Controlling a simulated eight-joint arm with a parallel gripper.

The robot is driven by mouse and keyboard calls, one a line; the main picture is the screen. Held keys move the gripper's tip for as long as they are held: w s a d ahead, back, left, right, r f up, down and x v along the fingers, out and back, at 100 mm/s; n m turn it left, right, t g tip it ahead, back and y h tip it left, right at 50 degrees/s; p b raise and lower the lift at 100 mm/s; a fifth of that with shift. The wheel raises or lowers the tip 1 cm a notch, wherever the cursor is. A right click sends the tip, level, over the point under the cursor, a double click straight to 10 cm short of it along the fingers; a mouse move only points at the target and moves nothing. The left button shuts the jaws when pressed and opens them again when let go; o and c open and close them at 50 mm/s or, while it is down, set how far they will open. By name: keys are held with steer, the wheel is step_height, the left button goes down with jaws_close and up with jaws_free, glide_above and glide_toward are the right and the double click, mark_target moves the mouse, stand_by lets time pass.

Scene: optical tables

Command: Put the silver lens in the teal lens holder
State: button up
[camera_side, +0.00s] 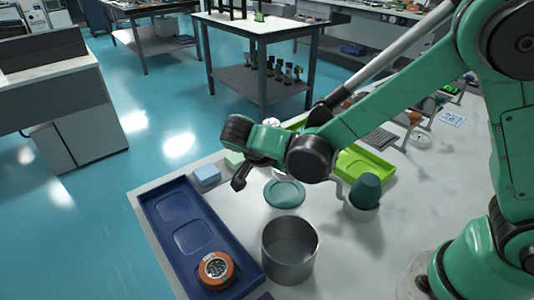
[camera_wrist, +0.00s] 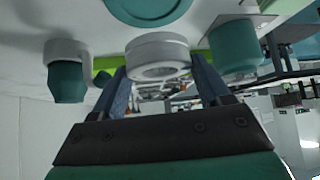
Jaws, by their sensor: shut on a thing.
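In the wrist view, a pale silver ring-shaped lens (camera_wrist: 158,50) sits between the two blue fingers of my gripper (camera_wrist: 160,82). The gripper is shut on it. In the side view my gripper (camera_side: 240,178) is above the table's left part, and I cannot make out the lens there. A flat round teal piece (camera_side: 284,193), which looks like the lens holder, lies on the table to the right of the gripper. A round teal piece also shows at the top edge of the wrist view (camera_wrist: 148,10), apart from the lens in the picture.
A dark blue tray (camera_side: 152,203) holds an orange-rimmed round item (camera_side: 216,269) at its front. A grey metal cylinder (camera_side: 289,252) stands beside it. A light blue block (camera_side: 207,175) sits behind the blue tray.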

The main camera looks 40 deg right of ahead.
steer(key=shift+f, duration=2.7)
steer(key=o, duration=1.4)
steer(key=v, duration=1.2)
steer(key=s+d+r+n+t+y, duration=0.1)
steer(key=d+n+y, duration=0.1)
steer(key=n, duration=0.3)
steer(key=s+d+r+n+t+y, duration=0.1)
steer(key=s+d+n+t+y, duration=0.1)
steer(key=d+n, duration=0.3)
steer(key=s+d+r+n+t+y, duration=0.1)
steer(key=s+d+n+t+y, duration=0.1)
steer(key=d+n+y, duration=0.2)
steer(key=shift+s+d+r+n, duration=0.15)
steer(key=shift+r+n, duration=0.25)
steer(key=shift+n, duration=0.4)
